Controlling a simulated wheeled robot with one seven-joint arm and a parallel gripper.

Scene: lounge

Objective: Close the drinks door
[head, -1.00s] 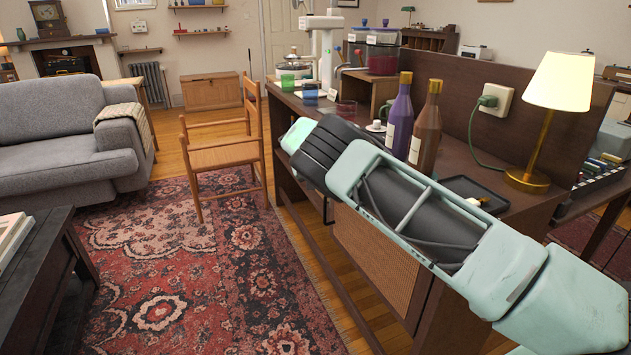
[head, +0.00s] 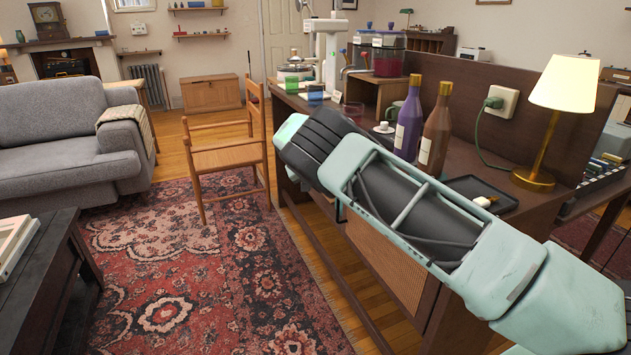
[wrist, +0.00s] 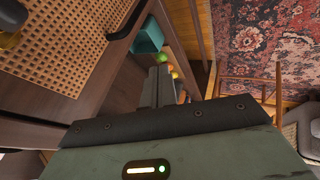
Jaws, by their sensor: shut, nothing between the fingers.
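A door with a woven cane panel (head: 388,262) in a dark wood frame is on the front of the sideboard, partly hidden behind my arm in the head view. In the wrist view a cane panel (wrist: 50,45) fills the upper left, with a yellowish knob-like part at its left edge. I cannot tell how far the door stands open. My gripper (wrist: 158,85) shows in the wrist view with its fingers together and empty, to the right of the cane panel and apart from it. In the head view its fingers are hidden.
The sideboard top (head: 460,165) carries a purple bottle (head: 409,125), a brown bottle (head: 435,130) and a lamp (head: 556,95). A wooden chair (head: 225,158) stands left of it. A teal container (wrist: 148,36) and small round things lie beyond the fingers.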

